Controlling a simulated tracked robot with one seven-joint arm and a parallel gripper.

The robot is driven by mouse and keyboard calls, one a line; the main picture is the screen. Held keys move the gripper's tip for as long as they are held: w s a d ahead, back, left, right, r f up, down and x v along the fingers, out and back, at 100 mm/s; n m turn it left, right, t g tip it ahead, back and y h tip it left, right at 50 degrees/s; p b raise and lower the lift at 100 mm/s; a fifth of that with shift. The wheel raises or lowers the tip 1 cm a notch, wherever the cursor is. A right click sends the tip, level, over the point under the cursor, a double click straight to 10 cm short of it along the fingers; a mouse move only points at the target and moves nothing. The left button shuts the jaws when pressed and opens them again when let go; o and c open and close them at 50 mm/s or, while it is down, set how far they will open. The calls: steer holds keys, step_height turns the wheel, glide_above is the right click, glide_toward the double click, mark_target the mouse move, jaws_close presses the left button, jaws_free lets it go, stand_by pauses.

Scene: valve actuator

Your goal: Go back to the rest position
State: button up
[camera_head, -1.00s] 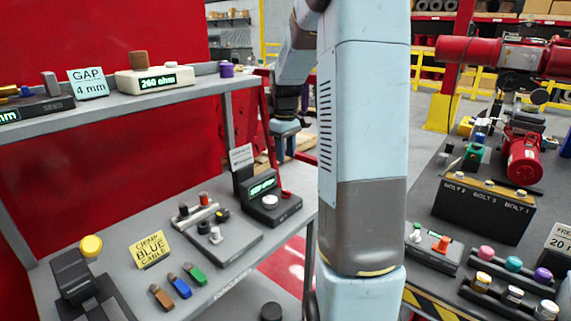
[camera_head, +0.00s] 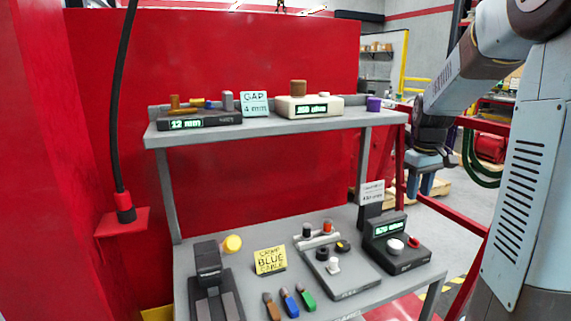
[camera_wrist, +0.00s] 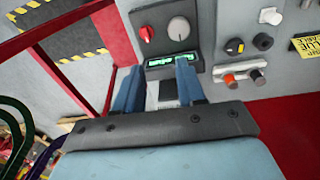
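My arm stands at the right of the head view and bends down to my gripper (camera_head: 428,178), beside the right end of the shelf unit. In the wrist view my gripper (camera_wrist: 158,78) shows two blue fingers spread apart. I see nothing gripped between them. Beyond the fingertips is a dark device with a green display (camera_wrist: 165,61), a grey knob and a red knob. The same device (camera_head: 396,243) sits at the right end of the lower shelf in the head view. The gripper appears clear of it.
The grey lower shelf (camera_head: 240,262) holds a yellow sign (camera_head: 270,260), coloured cable ends and a board with plugs. The upper shelf (camera_head: 270,127) carries two display units. A red frame rail (camera_head: 452,217) runs beside the arm. A black cable (camera_head: 119,100) hangs at left.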

steer(key=s+a+r+m+t, duration=0.1)
steer(key=s+a, duration=0.3)
steer(key=s, duration=0.4)
steer(key=s+a+r+m+t, duration=0.1)
steer(key=s+a+r+t, duration=0.1)
steer(key=s+a, duration=0.3)
steer(key=s+a+r+m+t, duration=0.1)
steer(key=s+a, duration=0.4)
steer(key=s, duration=0.6)
step_height(320, 180, up, 2)
steer(key=shift+r+t, duration=0.25)
steer(key=shift+t, duration=0.25)
